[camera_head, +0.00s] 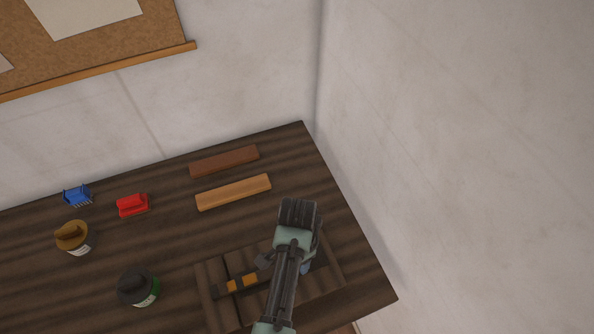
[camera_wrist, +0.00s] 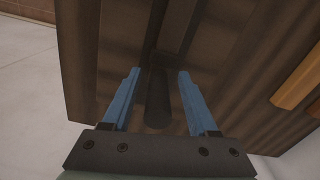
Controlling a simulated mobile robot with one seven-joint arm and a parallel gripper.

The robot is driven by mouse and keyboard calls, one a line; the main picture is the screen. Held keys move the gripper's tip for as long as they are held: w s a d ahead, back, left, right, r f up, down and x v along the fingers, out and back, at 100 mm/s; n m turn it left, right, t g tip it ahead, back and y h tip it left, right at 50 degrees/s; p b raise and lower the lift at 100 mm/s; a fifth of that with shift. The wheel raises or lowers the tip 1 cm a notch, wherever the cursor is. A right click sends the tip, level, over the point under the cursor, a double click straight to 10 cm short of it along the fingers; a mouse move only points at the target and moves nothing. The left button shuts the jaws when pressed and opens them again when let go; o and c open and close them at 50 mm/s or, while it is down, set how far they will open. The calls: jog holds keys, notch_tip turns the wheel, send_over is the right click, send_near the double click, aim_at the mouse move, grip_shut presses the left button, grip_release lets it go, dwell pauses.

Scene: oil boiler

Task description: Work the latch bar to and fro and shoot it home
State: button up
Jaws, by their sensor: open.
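The latch bar (camera_head: 235,285) shows in the head view as a dark bar with orange sections, lying across a dark wooden panel (camera_head: 212,312) on the table. My arm covers the bar's right part. In the wrist view my gripper (camera_wrist: 160,72) is open, its two blue fingers pointing down at the dark wood. A dark upright peg (camera_wrist: 158,98) stands between the fingers, with visible gaps on both sides. I cannot tell whether it belongs to the latch bar. In the head view, a bit of blue finger (camera_head: 305,268) shows beside my arm, over the panel.
A brown block (camera_head: 224,161) and a lighter wooden block (camera_head: 233,192) lie behind the panel. To the left are a red clip (camera_head: 132,205), a blue clip (camera_head: 77,195), and jars with a brown top (camera_head: 72,236) and a black top (camera_head: 138,287). Walls stand behind and right.

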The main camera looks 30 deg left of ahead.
notch_tip(320, 180, up, 13)
dwell(0.5)
dwell(0.4)
